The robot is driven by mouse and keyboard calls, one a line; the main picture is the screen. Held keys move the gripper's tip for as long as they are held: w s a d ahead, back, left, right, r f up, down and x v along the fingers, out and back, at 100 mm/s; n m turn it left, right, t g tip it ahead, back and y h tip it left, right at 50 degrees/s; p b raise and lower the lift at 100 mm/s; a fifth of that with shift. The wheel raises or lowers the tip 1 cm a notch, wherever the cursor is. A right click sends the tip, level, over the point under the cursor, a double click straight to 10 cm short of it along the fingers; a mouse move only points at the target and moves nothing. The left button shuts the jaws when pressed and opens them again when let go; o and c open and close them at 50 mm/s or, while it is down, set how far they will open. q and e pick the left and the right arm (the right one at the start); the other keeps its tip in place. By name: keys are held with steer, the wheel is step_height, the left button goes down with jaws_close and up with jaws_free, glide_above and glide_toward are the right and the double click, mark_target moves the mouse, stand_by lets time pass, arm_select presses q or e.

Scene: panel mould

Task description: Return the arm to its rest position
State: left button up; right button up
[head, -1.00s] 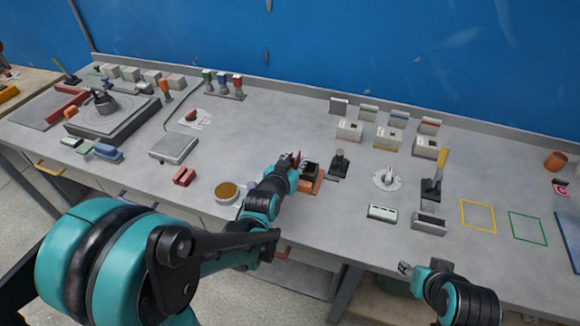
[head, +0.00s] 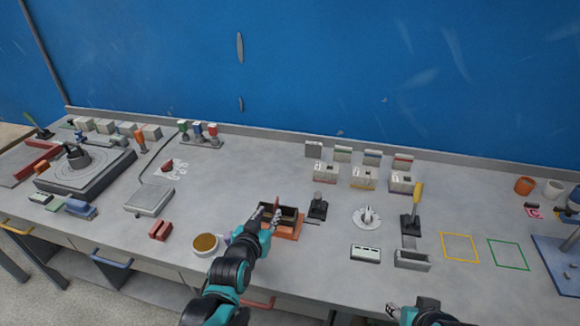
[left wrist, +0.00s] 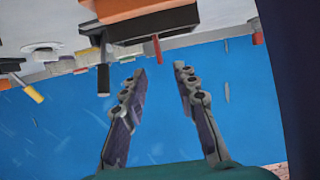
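My left gripper (head: 269,216) is at the near left side of the panel mould, a dark open box on an orange base (head: 287,234). In the left wrist view my left gripper (left wrist: 160,74) is open, with nothing between its two fingers. The mould's orange base (left wrist: 130,8) and dark box (left wrist: 155,25) show beyond the fingertips, with a gap between, and a thin red piece (left wrist: 157,48) sticks out from the box. My right gripper (head: 393,310) is at the bottom edge of the head view, mostly cut off; its finger opening is unclear.
A round tub (head: 205,245) and a red block (head: 160,230) are left of my left arm. A black stamp-like tool (head: 318,207) stands right of the mould. A white spindle (head: 367,217), a grey tray (head: 412,260) and a yellow-handled tool (head: 414,208) are further right.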

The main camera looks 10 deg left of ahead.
arm_select(q)
steer(key=s+f+g, duration=0.3)
steer(key=s+g, duration=0.3)
steer(key=s, duration=1.2)
steer(key=shift+g, duration=0.4)
steer(key=shift+f, duration=0.1)
